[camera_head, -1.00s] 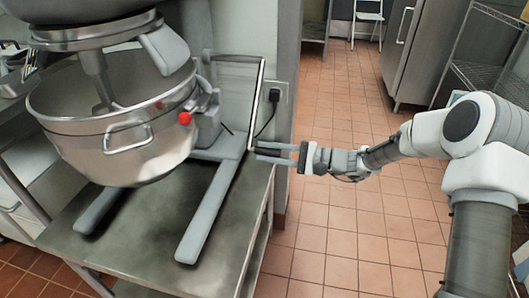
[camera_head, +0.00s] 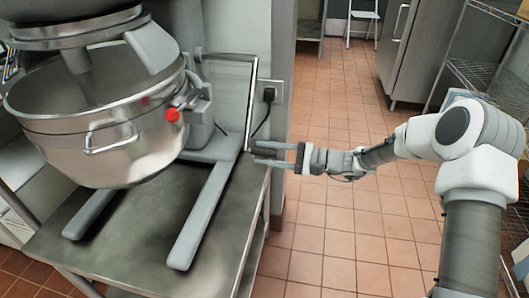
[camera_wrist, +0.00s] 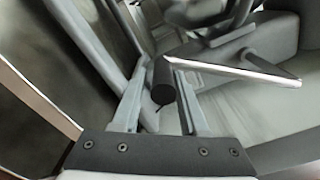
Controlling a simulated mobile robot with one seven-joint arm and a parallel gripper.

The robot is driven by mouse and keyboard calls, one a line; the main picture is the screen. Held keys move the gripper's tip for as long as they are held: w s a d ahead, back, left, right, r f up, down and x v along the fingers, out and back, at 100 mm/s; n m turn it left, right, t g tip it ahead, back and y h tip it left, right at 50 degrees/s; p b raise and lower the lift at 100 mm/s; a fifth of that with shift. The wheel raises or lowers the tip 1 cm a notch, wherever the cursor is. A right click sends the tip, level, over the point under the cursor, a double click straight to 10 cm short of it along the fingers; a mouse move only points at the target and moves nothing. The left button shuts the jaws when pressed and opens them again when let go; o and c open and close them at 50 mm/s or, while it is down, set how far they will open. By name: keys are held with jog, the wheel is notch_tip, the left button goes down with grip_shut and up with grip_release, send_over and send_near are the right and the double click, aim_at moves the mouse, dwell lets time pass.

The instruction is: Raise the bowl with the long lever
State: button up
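The large metal bowl (camera_head: 150,150) hangs in the mixer's yoke, tilted in the head view, above the grey base legs. The long lever (camera_head: 252,95) is a thin bent rod that runs right from behind the bowl, then down along the wall edge. My gripper (camera_head: 257,152) is at the lever's lower end, its two fingers apart. In the wrist view, the lever's dark round grip (camera_wrist: 163,82) lies between the open fingers (camera_wrist: 160,98), with gaps on the sides. Whether the grip touches a finger I cannot tell.
The mixer stands on a steel table (camera_head: 130,245). A red knob (camera_head: 172,115) sits by the bowl's right rim. A wall socket with a black plug (camera_head: 269,95) is behind the lever. Tiled floor (camera_head: 340,220) is open to the right, with a wire rack (camera_head: 500,75) beyond.

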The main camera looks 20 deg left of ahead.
jog(key=shift+o, duration=0.8)
jog(key=shift+s+r, duration=0.15)
jog(key=shift+d, duration=0.1)
jog(key=w+d+p, duration=0.2)
jog(key=d+p, duration=0.2)
jog(key=d, duration=1.3)
jog(key=shift+s, duration=0.1)
